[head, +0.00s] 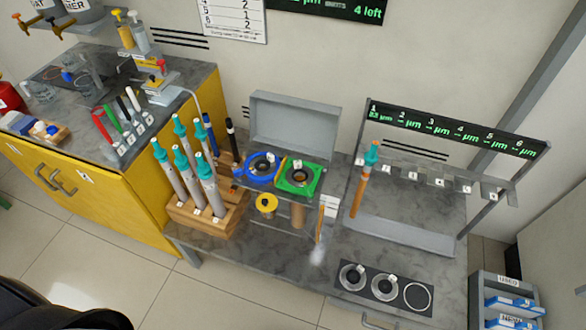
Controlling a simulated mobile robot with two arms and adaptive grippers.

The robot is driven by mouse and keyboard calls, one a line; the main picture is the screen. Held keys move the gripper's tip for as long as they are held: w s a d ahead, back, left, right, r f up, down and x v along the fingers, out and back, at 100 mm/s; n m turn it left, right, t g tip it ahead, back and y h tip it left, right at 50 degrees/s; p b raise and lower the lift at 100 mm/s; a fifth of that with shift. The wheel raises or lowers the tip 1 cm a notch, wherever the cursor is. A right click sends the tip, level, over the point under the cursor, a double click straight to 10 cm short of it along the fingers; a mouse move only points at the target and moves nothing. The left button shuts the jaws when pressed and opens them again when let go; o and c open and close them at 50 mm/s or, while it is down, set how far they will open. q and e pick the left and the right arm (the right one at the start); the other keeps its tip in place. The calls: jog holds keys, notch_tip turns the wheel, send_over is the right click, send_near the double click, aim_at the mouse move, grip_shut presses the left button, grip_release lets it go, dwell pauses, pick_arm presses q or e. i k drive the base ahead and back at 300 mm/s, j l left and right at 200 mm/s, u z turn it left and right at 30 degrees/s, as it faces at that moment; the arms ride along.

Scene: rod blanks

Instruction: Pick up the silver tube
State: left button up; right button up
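Several silver tubes with teal tops, one of them this silver tube (210,187), stand slightly tilted in a wooden block (207,228) at the left end of the grey bench. I cannot tell which of them is the one named. Their lower ends are hidden inside the block. Neither of my grippers is in view.
A copper-coloured rod (358,192) with a teal top hangs in the grey slotted stand (420,238). An open grey case (295,125) stands behind blue (250,180) and green (285,187) holders. The yellow cabinet (95,205) adjoins at left. Tiled floor (250,293) lies clear in front.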

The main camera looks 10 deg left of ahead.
aim_at(182, 161)
jog(key=j, duration=0.6)
jog(key=i+j+u, duration=0.15)
jog(key=j, duration=0.45)
jog(key=i+j, duration=0.1)
jog(key=j, duration=0.5)
jog(key=u, duration=0.05)
